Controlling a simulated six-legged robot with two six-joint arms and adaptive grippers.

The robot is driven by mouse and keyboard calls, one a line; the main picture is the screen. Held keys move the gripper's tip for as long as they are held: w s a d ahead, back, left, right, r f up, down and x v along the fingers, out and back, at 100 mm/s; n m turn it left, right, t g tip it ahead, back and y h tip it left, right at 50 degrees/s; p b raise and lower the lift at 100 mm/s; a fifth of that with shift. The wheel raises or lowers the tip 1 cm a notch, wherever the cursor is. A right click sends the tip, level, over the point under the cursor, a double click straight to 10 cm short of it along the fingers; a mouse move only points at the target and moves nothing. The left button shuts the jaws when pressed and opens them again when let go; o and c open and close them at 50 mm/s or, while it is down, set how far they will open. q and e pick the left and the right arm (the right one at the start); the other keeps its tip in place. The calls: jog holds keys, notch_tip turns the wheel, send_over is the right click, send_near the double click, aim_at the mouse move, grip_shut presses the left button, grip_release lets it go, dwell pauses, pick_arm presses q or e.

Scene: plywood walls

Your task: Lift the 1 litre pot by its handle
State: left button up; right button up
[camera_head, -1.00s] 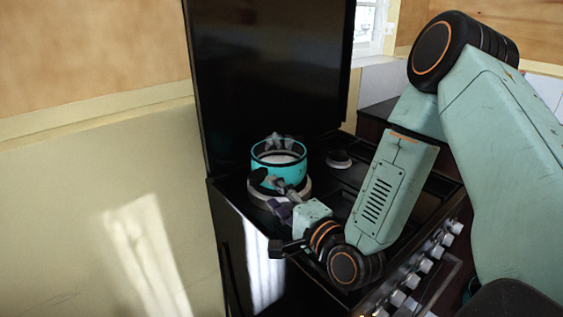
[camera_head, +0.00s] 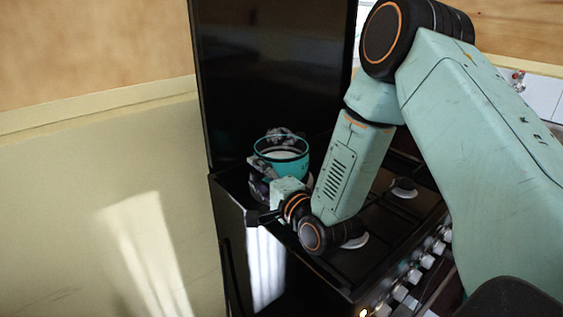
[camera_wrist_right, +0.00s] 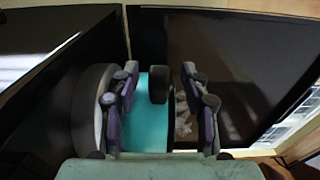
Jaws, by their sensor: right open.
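The turquoise pot (camera_head: 288,168) with a dark band under its rim is at the back left of the black stove top and looks slightly tilted. It also shows in the right wrist view (camera_wrist_right: 147,125). Its dark handle (camera_wrist_right: 158,85) shows end-on there, between the two fingers of my right gripper (camera_wrist_right: 160,76). These fingers are open, one on each side of the handle, with a gap visible on the right. In the head view my right gripper (camera_head: 263,180) is at the pot's near left side, partly hidden by its wrist. My left gripper is not in view.
The black stove (camera_head: 375,262) has other burners (camera_head: 403,187) to the right and knobs (camera_head: 412,262) along its front. A tall black panel (camera_head: 270,75) stands behind the pot. A pale wall (camera_head: 100,210) is at left. A grey lumpy shape shows at the pot's far rim.

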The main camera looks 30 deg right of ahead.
jog(key=shift+w+d+f, duration=0.1)
jog(key=shift+d, duration=0.1)
jog(key=shift+c, duration=1.2)
jog(key=shift+a, duration=0.3)
jog(key=c, duration=0.4)
jog(key=shift+d, duration=0.2)
grip_shut()
jog(key=shift+w+r, duration=0.1)
jog(key=shift+r, duration=0.1)
